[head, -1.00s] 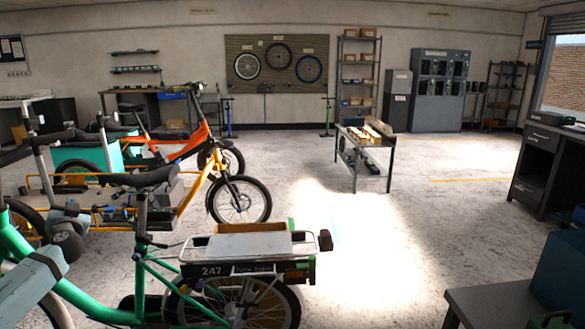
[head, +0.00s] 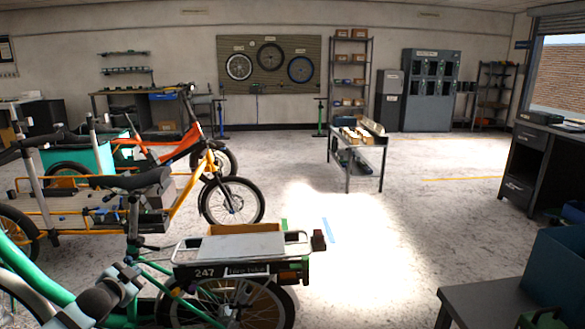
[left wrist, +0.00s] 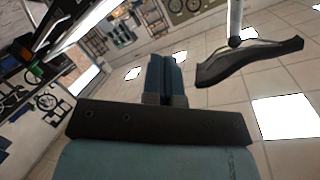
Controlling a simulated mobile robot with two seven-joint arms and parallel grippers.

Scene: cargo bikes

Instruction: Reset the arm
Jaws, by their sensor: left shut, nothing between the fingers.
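My left gripper (head: 127,276) is at the lower left of the head view, beside the frame of the green cargo bike (head: 40,272) and left of its rear rack (head: 232,250). In the left wrist view its two blue-grey fingers (left wrist: 165,75) are together, with nothing between them. A dark bike saddle (left wrist: 250,62) on a light post shows to the right of the fingers, apart from them. My right gripper is in neither view.
The green bike's dark saddle (head: 130,180) rises behind my left gripper. Yellow (head: 222,196) and orange (head: 170,150) bikes stand beyond it. A grey table (head: 485,300) with a blue bin (head: 560,265) is at the lower right. The middle floor is clear.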

